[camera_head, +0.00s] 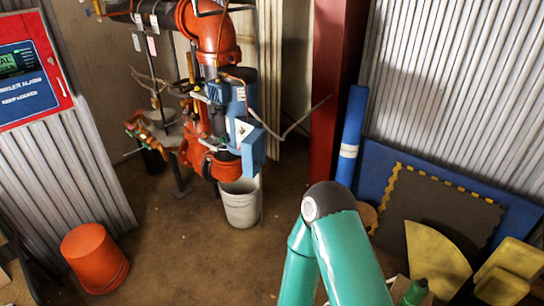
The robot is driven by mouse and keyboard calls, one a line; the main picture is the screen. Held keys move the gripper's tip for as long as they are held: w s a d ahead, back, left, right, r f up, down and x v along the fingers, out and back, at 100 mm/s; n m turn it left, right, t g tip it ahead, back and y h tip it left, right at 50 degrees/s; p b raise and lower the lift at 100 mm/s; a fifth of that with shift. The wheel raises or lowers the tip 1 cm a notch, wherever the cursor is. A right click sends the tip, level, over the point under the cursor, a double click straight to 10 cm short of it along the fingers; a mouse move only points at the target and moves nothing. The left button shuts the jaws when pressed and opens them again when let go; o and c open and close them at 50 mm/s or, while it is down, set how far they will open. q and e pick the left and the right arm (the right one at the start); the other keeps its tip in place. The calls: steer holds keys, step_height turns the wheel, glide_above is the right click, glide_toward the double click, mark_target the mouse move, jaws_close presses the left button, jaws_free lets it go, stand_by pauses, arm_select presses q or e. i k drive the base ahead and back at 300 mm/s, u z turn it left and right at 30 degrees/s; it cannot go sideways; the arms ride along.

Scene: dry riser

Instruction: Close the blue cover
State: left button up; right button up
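A blue box-like cover (253,152) shows on the front of the red and blue pipe assembly, at the centre of the head view. It hangs above a grey bucket. Whether it is open or shut is hard to tell at this size. A teal arm of mine rises from the bottom edge, right of centre, with its bend well below and to the right of the cover. Neither of my grippers shows in the head view.
The grey bucket (240,203) stands under the pipes (212,35). An orange bucket (95,258) is at the lower left. A red column (329,90) and blue roll (352,135) stand right of the pipes. Yellow pieces (436,262) lie lower right. Open floor (190,255) is at lower centre.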

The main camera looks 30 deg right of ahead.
mark_target(253, 146)
steer(key=z, duration=0.9)
steer(key=i, duration=1)
steer(key=z, duration=0.25)
steer(key=k, duration=0.8)
steer(key=u, duration=0.5)
steer(key=i, duration=1)
